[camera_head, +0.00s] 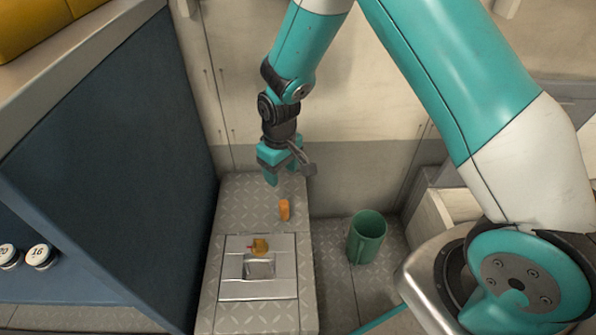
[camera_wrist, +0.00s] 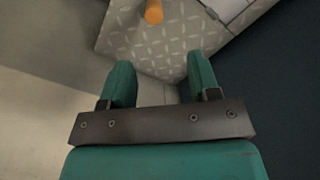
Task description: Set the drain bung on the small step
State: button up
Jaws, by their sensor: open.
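A small orange plug, which looks like the drain bung (camera_head: 284,210), stands on the diamond-plate top of a raised ledge (camera_head: 235,205). It also shows at the top edge of the wrist view (camera_wrist: 154,12). My gripper (camera_head: 284,180) is open and empty above the far end of this ledge, behind the plug and apart from it.
A metal plate (camera_head: 232,288) with a square recess is set in the ledge; a small yellow-brown piece (camera_head: 260,247) is at the recess. A blue cabinet wall (camera_head: 110,150) closes the left side.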

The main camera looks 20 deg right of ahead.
jog(key=s+a+r+n+y, duration=0.1)
jog(key=s+a+r+y, duration=0.1)
jog(key=s+r, duration=0.75)
jog(key=s+a+r+y, duration=0.15)
jog(key=s+r, duration=0.45)
jog(key=r, duration=0.6)
jog(key=s+r+n, duration=0.1)
jog(key=s+r, duration=0.3)
jog(key=s, duration=0.5)
jog(key=shift+s+a, duration=0.15)
jog(key=shift+a, duration=0.15)
jog(key=shift+y, duration=0.25)
jog(key=shift+c, duration=0.2)
